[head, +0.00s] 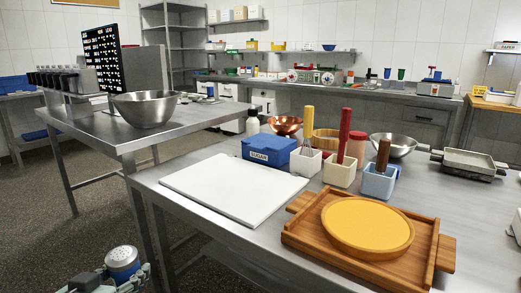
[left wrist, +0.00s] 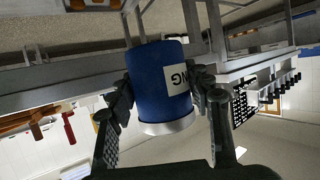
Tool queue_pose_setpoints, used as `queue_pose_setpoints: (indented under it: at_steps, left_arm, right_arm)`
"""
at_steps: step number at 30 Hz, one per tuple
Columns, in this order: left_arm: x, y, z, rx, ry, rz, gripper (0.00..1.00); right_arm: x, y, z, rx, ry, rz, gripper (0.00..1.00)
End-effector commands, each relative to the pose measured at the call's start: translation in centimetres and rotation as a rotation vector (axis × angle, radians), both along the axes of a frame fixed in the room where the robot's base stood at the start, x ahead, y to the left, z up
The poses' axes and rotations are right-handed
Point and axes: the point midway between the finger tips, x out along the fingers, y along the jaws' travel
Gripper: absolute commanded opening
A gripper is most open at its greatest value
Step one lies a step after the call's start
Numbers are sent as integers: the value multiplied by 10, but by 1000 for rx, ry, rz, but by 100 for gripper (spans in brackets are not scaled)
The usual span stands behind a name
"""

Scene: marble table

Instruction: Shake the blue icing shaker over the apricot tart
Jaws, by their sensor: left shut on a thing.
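The blue icing shaker (head: 122,262) has a silver perforated top and shows at the bottom left of the head view. My left gripper (head: 112,280) is shut on it and only partly in frame. In the left wrist view the shaker's blue body (left wrist: 152,80), with a white label, sits between the two fingers of the left gripper (left wrist: 165,95). The apricot tart (head: 367,226) is round and orange-yellow. It lies on a wooden tray (head: 300,240) at the right front of the table. The shaker is well left of the tart, beside the table. My right gripper is out of view.
A white board (head: 232,188) lies on the table (head: 262,232) left of the tray. Behind are a blue sugar box (head: 268,150), utensil holders (head: 340,172), a copper bowl (head: 285,125) and a steel bowl (head: 393,145). Another steel table holds a large bowl (head: 146,108).

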Motion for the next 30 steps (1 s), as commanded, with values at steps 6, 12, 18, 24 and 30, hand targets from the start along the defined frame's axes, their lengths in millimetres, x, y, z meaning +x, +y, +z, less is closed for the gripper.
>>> queue_pose_setpoints:
  at_steps: [6, 12, 18, 24, 30]
  left_arm:
    - [-36, -37, -11, -2, -1, -135, 15]
    - [-33, -53, -11, -8, -6, -84, 15]
    - [-32, -72, -10, -8, -5, -37, 15]
    - [-31, -87, -8, -4, -4, 1, 15]
    - [-31, -90, -8, 2, -3, 8, 15]
  right_arm:
    - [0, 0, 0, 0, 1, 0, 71]
    - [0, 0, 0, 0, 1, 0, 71]
    - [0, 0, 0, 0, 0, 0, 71]
    - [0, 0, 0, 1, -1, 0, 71]
    - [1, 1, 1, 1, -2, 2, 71]
